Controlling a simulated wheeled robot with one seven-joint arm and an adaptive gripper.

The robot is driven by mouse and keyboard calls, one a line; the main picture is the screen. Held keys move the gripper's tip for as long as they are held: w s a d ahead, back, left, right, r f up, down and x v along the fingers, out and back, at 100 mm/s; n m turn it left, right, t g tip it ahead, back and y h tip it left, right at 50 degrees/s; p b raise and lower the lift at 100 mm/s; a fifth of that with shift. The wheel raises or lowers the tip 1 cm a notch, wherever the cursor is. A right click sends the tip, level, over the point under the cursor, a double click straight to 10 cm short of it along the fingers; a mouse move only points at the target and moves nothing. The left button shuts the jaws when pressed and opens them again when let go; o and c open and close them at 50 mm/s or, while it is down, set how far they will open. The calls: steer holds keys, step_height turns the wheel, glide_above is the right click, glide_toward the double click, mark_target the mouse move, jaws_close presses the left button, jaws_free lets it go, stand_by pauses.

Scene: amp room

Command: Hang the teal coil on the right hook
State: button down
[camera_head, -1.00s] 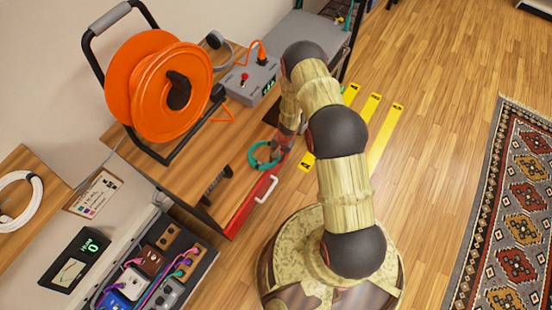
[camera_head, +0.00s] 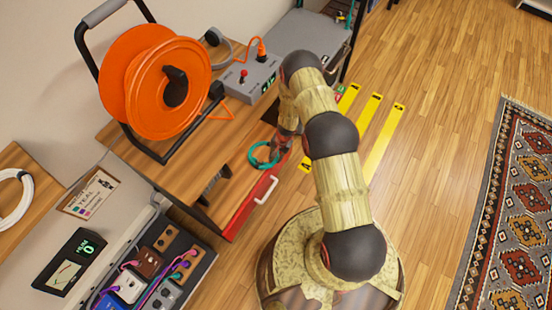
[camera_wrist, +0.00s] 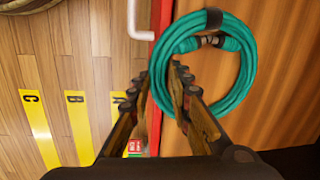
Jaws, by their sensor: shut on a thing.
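The teal coil (camera_head: 262,155) is a round loop of cable with a dark wrap at its top. In the wrist view the coil (camera_wrist: 247,88) appears flat-on over the wooden surface. My gripper (camera_wrist: 172,72) is shut on the left side of its loop; in the head view my gripper (camera_head: 284,142) is partly covered by my arm. The coil is by the wooden bench's front edge, above the red front. I cannot tell whether it touches the wood. I cannot make out the right hook in either view.
A large orange cable reel (camera_head: 150,88) and a grey box (camera_head: 250,78) stand on the bench (camera_head: 180,165). The red front (camera_head: 243,208) has a white handle (camera_head: 266,190). A black bracket-like piece (camera_head: 214,180) is left of the coil. Yellow strips (camera_head: 380,145) mark open floor.

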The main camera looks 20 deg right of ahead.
steer(key=shift+f, duration=0.15)
steer(key=c, duration=1.7)
jaws_free()
steer(key=shift+c, duration=0.2)
steer(key=shift+o, duration=0.5)
step_height(320, 180, up, 8)
steer(key=d+p, duration=0.1)
steer(key=p, duration=0.2)
steer(key=shift+s+d+f, duration=0.2)
steer(key=shift+s+d, duration=0.1)
steer(key=shift+d, duration=0.05)
